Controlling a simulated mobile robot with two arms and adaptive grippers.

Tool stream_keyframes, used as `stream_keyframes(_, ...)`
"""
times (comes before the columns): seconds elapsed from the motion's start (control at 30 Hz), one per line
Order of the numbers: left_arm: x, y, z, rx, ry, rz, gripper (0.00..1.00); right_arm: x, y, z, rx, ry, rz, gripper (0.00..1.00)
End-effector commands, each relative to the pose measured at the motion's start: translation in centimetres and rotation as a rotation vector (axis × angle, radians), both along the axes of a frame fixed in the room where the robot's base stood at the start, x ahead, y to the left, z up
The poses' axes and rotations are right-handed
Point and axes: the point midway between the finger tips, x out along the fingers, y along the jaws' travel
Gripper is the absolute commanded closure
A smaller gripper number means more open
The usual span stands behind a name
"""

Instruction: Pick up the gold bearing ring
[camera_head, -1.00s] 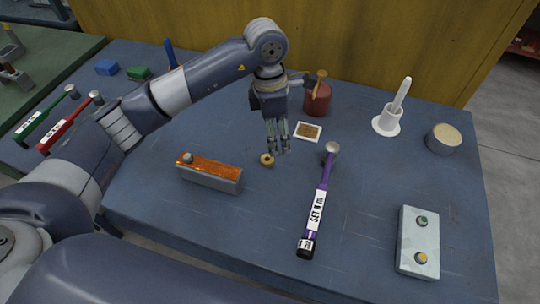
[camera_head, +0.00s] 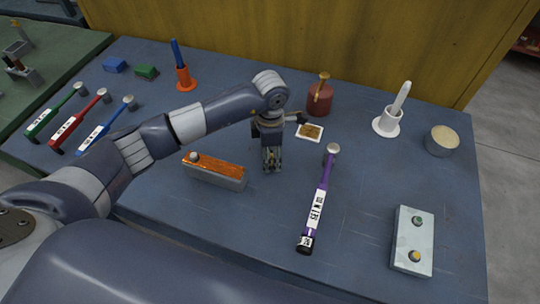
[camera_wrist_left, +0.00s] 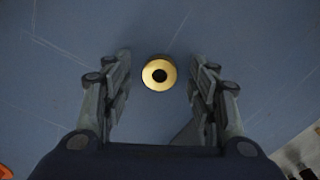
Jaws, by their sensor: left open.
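The gold bearing ring (camera_wrist_left: 158,64) lies flat on the blue table, a gold ring with a dark centre hole. In the left wrist view it sits between the two open fingers of my left gripper (camera_wrist_left: 158,90), near their tips, with a gap on each side. In the head view my left gripper (camera_head: 271,168) points down at the table just right of the orange-topped grey block, and the ring is hidden behind it. My right gripper is not in view.
The orange-topped grey block (camera_head: 216,172) stands close left of the gripper. A purple torque wrench (camera_head: 317,205) lies to the right. A white-framed brown pad (camera_head: 310,133) and a red oil can (camera_head: 319,100) are behind. The front middle table is clear.

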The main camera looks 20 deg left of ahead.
Motion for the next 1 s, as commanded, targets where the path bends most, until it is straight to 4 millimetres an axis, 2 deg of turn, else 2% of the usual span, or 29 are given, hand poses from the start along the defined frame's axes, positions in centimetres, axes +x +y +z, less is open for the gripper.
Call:
stream_keyframes(0.23,0.0,0.0,-0.2,-0.001,-0.001,0.0,0.47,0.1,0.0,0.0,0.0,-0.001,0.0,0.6)
stream_keyframes(0.4,0.0,0.0,-0.2,-0.001,0.0,0.0,0.85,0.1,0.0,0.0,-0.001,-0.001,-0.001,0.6)
stream_keyframes(0.47,0.0,0.0,-0.2,-0.001,0.0,0.0,0.96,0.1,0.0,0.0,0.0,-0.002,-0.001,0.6)
stream_keyframes(0.83,0.1,0.0,0.0,-0.001,-0.001,0.0,0.96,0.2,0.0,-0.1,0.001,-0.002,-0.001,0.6)
stream_keyframes(1.0,0.1,0.0,1.0,-0.001,-0.005,-0.001,0.96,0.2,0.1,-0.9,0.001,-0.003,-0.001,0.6)
